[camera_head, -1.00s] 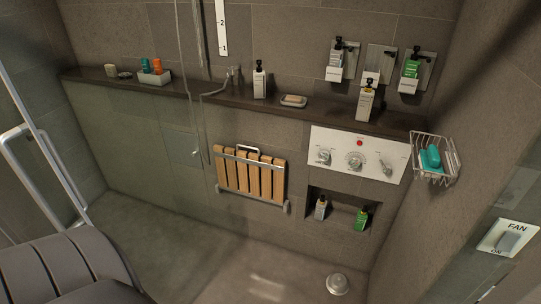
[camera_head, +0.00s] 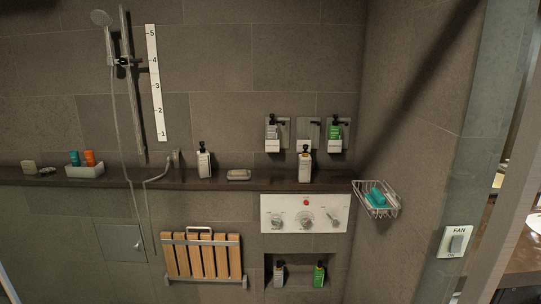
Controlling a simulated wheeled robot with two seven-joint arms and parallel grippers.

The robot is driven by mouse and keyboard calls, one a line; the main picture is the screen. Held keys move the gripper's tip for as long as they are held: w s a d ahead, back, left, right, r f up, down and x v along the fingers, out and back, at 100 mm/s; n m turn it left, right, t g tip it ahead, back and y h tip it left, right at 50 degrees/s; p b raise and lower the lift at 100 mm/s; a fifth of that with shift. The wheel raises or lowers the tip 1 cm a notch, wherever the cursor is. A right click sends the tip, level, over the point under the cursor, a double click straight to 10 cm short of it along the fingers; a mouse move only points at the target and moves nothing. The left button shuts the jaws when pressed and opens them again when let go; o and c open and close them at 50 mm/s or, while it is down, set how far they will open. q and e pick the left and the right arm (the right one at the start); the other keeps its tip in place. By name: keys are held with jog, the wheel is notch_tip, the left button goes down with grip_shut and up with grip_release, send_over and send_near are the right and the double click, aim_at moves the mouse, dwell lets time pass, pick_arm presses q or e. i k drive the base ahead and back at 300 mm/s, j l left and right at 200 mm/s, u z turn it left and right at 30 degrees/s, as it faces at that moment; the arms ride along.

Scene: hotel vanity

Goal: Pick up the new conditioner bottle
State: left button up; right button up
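I cannot tell which bottle is the new conditioner; the labels are too small to read. Two pale pump bottles with black tops stand on the dark ledge: a left bottle (camera_head: 204,163) and a right bottle (camera_head: 305,167). A pale grey bottle (camera_head: 272,131) sits in the left wall holder and a green bottle (camera_head: 335,132) in the right one. The middle holder (camera_head: 314,128) shows no bottle. A grey bottle (camera_head: 279,276) and a green bottle (camera_head: 319,275) stand in the low niche. Neither of my grippers is in view.
The ledge (camera_head: 120,180) also bears a soap dish (camera_head: 239,175) and a white tray (camera_head: 85,171) with orange and teal items. A control panel (camera_head: 305,213), a folded wooden seat (camera_head: 202,256) and a wire basket (camera_head: 377,200) are on the walls. A shower hose hangs left.

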aim_at(304, 163)
jog(key=i, duration=2.55)
